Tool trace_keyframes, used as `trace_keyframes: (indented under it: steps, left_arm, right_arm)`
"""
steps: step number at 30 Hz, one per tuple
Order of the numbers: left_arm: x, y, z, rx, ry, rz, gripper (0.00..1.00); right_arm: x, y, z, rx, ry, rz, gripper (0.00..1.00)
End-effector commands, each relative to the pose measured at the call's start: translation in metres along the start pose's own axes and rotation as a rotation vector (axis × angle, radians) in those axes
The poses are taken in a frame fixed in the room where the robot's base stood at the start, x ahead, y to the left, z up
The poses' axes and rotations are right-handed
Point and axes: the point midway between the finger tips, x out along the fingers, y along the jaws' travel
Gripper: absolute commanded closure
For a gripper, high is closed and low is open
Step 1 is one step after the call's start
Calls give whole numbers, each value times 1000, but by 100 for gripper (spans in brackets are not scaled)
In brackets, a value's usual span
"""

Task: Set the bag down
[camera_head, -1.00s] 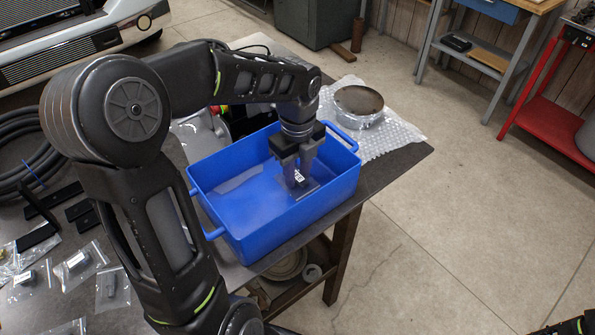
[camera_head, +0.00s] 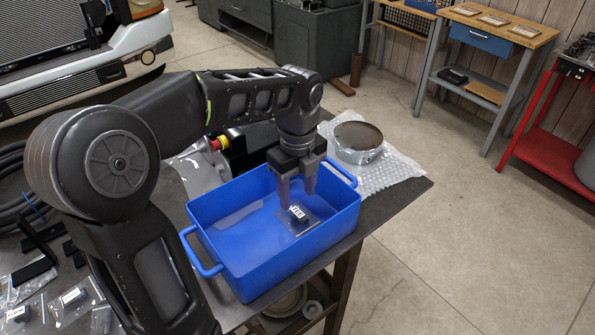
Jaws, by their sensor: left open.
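A small clear bag (camera_head: 298,217) with a dark part and a white label lies on the floor of the blue bin (camera_head: 262,283), toward its right side. My left gripper (camera_head: 297,200) is open above the bag, its fingers reaching down into the bin. The fingers look apart from the bag. A second clear, flat bag (camera_head: 238,215) lies in the bin toward the back left. My right gripper is not in view.
A round metal part (camera_head: 358,140) sits on bubble wrap (camera_head: 395,165) behind the bin. Several bagged parts (camera_head: 70,298) and dark brackets lie at the left. The table's right edge is close to the bin.

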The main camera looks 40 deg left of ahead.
Motion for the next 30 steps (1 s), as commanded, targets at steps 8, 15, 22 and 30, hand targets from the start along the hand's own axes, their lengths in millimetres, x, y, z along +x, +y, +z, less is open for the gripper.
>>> trace_keyframes:
  steps: [8, 15, 22, 30]
  left_arm:
    - [-53, -1, 0, 0, 0, -2, 50]
    - [-66, 0, 0, 0, 1, 1, 50]
    - [-66, 0, 0, 0, 1, 1, 50]
    - [-66, 0, 0, -1, 1, 1, 50]
  right_arm:
    - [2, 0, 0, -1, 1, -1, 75]
    - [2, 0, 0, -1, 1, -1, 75]
    - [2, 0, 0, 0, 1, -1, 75]
    - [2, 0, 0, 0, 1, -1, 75]
